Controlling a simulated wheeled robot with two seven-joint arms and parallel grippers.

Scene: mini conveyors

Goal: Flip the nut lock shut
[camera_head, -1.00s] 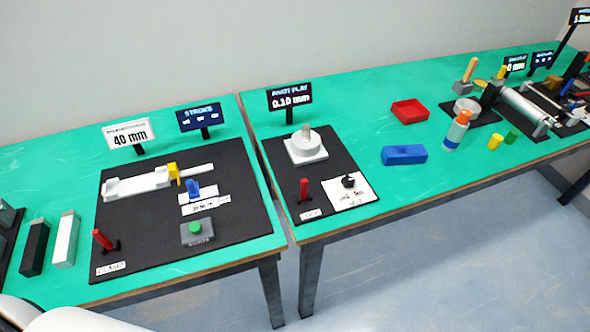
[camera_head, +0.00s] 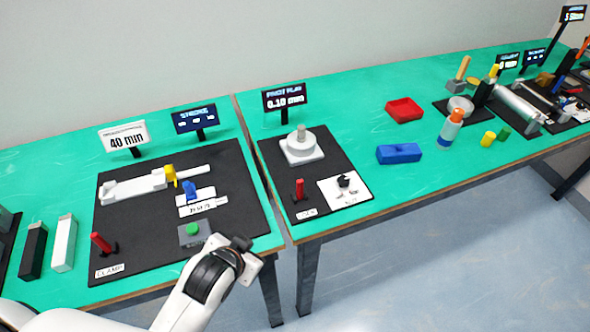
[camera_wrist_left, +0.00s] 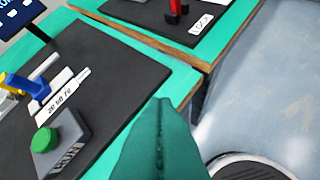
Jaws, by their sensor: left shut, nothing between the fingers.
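The lock lever (camera_head: 299,189) is a red upright handle on the black mat of the pivot play station, beside a small white label. Part of a red lever (camera_wrist_left: 176,6) and a white label show at the top edge of the left wrist view. A white round part with a grey stub (camera_head: 302,146) sits on a square base behind the lever. My left gripper (camera_wrist_left: 160,105) is shut and empty, seen as a teal-tinted shape in the wrist view. In the head view its arm reaches over the front table edge, left of and nearer than the lever. My right gripper is out of view.
The stroke station's mat (camera_head: 240,215) lies to the left, with a green button (camera_head: 193,230), a blue switch (camera_head: 190,191) and a red clamp lever (camera_head: 101,243). A white card with a black knob (camera_head: 344,182) is right of the lock lever. A narrow gap separates the tables.

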